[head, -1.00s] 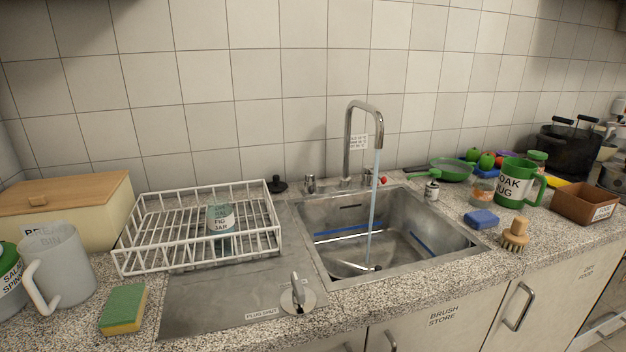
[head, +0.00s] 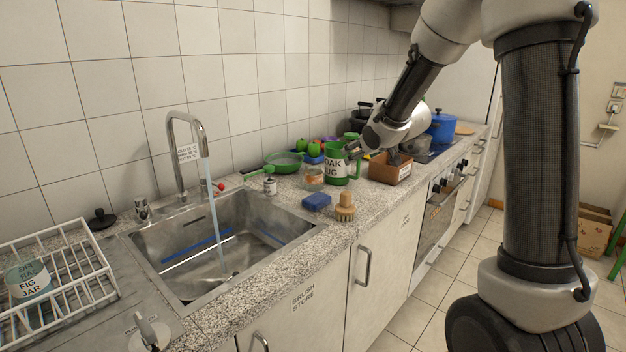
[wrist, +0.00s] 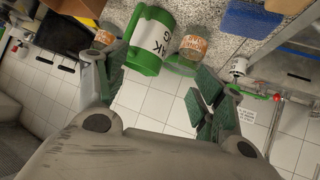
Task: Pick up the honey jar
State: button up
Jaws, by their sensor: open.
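No label I can read says honey. A small glass jar with an orange label (head: 314,178) stands on the counter, left of the green mug (head: 337,165); it also shows in the wrist view (wrist: 193,46). A second orange-labelled jar (wrist: 104,39) shows on the mug's other side in the wrist view, beside a finger. A green lid (head: 351,136) shows behind the mug in the head view. My gripper (wrist: 160,85) is open and empty. In the wrist view its fingers frame the mug, and I cannot tell whether they touch anything.
The sink (head: 225,240) has running water. A brown box (head: 390,170) stands right of the mug. A green pan (head: 283,160) and green apples are behind.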

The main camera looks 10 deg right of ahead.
aim_at(317, 174)
jog(key=w+a+f+y, duration=0.1)
jog(key=w+a+f, duration=0.1)
jog(key=w+f, duration=0.1)
jog(key=w+a+f+n+y, duration=0.1)
jog(key=w+a+f, duration=0.1)
jog(key=a+f, duration=0.1)
jog(key=w+a+f+n+t+y, duration=0.1)
jog(key=w+a+f+y, duration=0.1)
jog(key=w+f, duration=0.1)
jog(key=shift+w+a+f, duration=0.3)
jog(key=shift+a+f, duration=0.05)
jog(key=shift+a, duration=0.05)
jog(key=x, duration=0.7)
jog(key=shift+w+a, duration=0.15)
jog(key=shift+w, duration=0.25)
jog(key=c, duration=0.9)
